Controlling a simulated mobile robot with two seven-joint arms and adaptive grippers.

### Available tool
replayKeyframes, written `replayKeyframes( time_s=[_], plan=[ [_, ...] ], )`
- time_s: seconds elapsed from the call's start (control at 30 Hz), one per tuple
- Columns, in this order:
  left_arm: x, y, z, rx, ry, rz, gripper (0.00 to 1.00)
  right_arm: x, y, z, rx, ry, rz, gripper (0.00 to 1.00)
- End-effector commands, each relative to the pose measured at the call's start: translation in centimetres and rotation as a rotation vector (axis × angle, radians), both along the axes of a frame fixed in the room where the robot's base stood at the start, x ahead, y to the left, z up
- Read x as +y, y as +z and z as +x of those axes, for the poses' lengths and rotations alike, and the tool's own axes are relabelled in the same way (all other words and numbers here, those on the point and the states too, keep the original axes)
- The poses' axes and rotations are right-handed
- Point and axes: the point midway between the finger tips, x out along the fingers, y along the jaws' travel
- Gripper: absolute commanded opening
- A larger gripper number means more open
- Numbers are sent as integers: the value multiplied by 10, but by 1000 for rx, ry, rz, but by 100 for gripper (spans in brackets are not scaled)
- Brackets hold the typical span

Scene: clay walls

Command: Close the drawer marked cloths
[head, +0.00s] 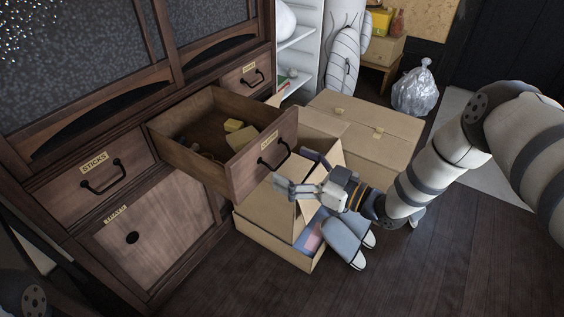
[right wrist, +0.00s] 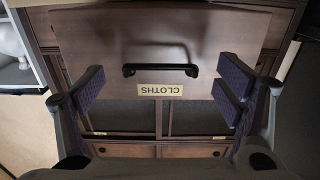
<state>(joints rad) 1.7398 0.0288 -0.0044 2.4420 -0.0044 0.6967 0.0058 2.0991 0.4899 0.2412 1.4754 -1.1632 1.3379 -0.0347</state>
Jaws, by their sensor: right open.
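The cloths drawer (head: 262,165) is pulled well out of the dark wooden cabinet in the head view. Its front has a black bar handle (head: 275,160). In the right wrist view the label CLOTHS (right wrist: 160,90) reads upside down beside the handle (right wrist: 160,70). My right gripper (head: 298,175) is open and empty just in front of the drawer front. In the right wrist view its fingers (right wrist: 163,95) are spread to both sides of the handle, and I see no contact. My left gripper is out of view.
The sticks drawer (head: 92,177) and a small drawer (head: 246,76) on the right are shut. Cardboard boxes (head: 372,128) stand right of the open drawer, and an open box (head: 277,248) stands below it. A clear bag (head: 415,92) lies farther back. The floor at front right is free.

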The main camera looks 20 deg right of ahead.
Motion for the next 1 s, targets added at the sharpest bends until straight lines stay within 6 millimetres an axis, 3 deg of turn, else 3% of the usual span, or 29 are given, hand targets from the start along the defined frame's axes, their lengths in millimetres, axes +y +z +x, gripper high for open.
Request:
replayKeyframes(
  time_s=[0.2, 0.47, 0.57, 0.8, 1.0],
  plan=[
    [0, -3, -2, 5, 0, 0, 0, 18, -1, 22, 1, 0, 1, 86],
    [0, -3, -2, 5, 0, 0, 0, 19, 0, 25, 1, -1, 3, 86],
    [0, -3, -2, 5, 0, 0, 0, 19, 0, 24, 1, 0, 3, 68],
    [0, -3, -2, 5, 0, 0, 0, 19, 0, 24, 2, 0, 4, 14],
    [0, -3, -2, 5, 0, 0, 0, 22, 1, 23, 2, 6, 6, 0]
  ],
)
